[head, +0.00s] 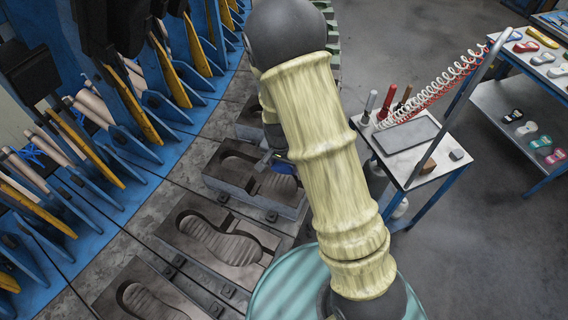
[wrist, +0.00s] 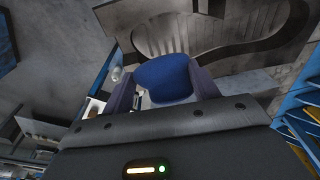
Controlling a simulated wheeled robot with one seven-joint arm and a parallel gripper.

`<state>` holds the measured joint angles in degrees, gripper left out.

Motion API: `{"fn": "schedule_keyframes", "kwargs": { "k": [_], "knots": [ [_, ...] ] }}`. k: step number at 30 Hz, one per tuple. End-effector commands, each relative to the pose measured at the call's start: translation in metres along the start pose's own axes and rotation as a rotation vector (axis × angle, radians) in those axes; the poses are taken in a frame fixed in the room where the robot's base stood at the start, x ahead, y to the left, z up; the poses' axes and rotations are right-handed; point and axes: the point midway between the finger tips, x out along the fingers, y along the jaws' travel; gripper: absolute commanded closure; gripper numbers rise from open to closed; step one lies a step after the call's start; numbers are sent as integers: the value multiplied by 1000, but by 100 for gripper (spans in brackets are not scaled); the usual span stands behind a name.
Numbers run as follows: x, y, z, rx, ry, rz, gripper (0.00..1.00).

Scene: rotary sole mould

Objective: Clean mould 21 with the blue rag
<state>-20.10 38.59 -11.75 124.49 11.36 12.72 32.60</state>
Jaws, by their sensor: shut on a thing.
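My gripper (wrist: 163,85) is shut on the blue rag (wrist: 168,76), which shows between its two fingers in the wrist view. In the head view my arm hides most of the gripper, and a bit of the blue rag (head: 284,168) shows beside it. The rag is at the right part of a grey metal mould (head: 228,188) with a sole-shaped cavity. The cavity's ribbed part (wrist: 160,35) shows just beyond the rag in the wrist view. Whether the rag touches the mould I cannot tell. No mould number is readable.
More sole moulds (head: 215,240) lie along the curved ring. Blue brackets with yellow bars (head: 180,70) stand at the left. A small side table (head: 405,150) with bottles and a coiled hose (head: 425,95) stands right of my arm. A shelf with soles (head: 530,120) is farther right.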

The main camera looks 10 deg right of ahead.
Motion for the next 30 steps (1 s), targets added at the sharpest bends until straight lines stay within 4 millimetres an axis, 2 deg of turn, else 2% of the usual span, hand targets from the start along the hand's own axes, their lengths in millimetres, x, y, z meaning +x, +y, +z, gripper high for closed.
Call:
{"fn": "schedule_keyframes", "kwargs": {
  "k": [3, 30],
  "knots": [
    [-14, 0, -2, -1, 1, -1, 79],
    [-84, 0, -11, 1, 1, 0, 79]
  ]
}}
